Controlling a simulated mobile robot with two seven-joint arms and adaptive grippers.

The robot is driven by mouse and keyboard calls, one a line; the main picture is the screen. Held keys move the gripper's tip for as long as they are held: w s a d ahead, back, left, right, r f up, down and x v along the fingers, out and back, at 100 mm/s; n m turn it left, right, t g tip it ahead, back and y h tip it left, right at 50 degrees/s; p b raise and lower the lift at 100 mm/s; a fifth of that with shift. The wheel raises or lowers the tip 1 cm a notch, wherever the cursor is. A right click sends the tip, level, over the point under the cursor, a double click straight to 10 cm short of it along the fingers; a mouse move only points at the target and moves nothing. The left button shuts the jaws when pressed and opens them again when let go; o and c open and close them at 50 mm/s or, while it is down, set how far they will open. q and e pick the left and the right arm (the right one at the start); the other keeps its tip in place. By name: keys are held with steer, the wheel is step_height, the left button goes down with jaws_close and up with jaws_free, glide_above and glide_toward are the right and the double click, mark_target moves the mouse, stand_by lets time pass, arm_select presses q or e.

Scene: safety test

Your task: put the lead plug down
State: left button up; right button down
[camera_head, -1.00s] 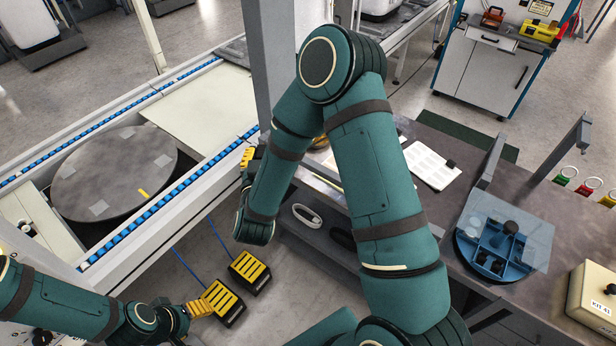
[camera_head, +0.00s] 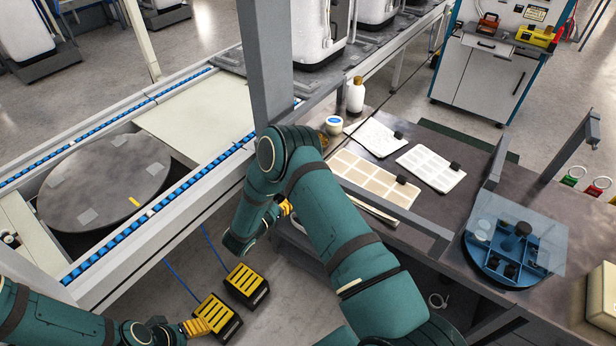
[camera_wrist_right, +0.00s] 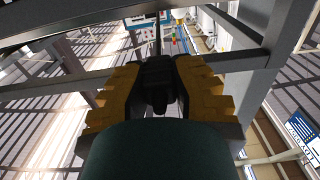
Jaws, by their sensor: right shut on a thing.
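My right gripper (camera_wrist_right: 157,90) is shut on a black piece, seemingly the lead plug (camera_wrist_right: 158,72), which sits between its yellow fingers in the right wrist view. A thin dark line runs up from the piece there. In the head view my right gripper (camera_head: 285,207) shows only as a bit of yellow beside the bench edge; my arm hides much of it, and the plug cannot be made out. My left gripper (camera_head: 193,328) is at the lower left, close to a yellow pedal (camera_head: 217,315); its fingers are too small to tell open or shut.
The bench (camera_head: 425,235) holds printed sheets (camera_head: 375,178), a white bottle (camera_head: 355,95) and a blue divided tray (camera_head: 500,250) under a clear cover. A grey post (camera_head: 265,60) and the conveyor rail (camera_head: 165,205) stand left of my right arm. A second pedal (camera_head: 246,285) lies on the floor.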

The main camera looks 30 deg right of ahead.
steer(key=x, duration=0.8)
steer(key=shift+w+d+b, duration=0.1)
steer(key=shift+d+b, duration=0.05)
steer(key=shift+b, duration=0.2)
steer(key=x, duration=0.2)
steer(key=shift+w+d, duration=0.1)
steer(key=shift+d, duration=0.25)
steer(key=shift+f+b, duration=0.3)
steer(key=shift+f, duration=0.45)
steer(key=c, duration=1)
jaws_free()
steer(key=shift+o, duration=0.2)
steer(key=shift+r, duration=0.1)
